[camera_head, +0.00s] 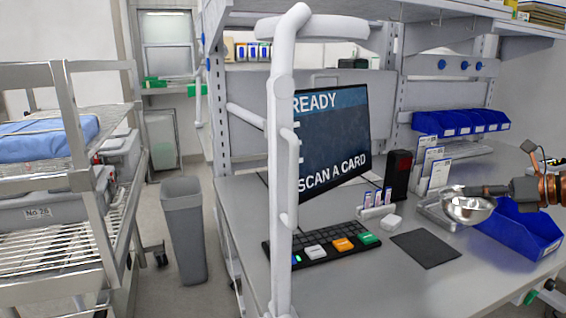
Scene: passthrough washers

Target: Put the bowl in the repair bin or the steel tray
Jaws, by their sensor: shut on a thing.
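The bowl (467,209) is a shiny metal one at the right of the head view. My gripper (488,190) comes in from the right edge and is shut on the bowl's rim. The bowl looks held above the bench, roughly upright. The steel tray (436,214) lies on the bench behind and left of the bowl, which partly hides it. A blue open bin (530,235) stands just right of the bowl, below my arm; whether it is the repair bin I cannot tell, as no label reads.
A black keypad (322,247), a dark mat (426,248) and a screen (330,142) stand left of the bowl. Behind are card holders (432,165) and a row of blue bins (460,122). A wire cart (62,240) and grey waste bin (185,235) stand at left.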

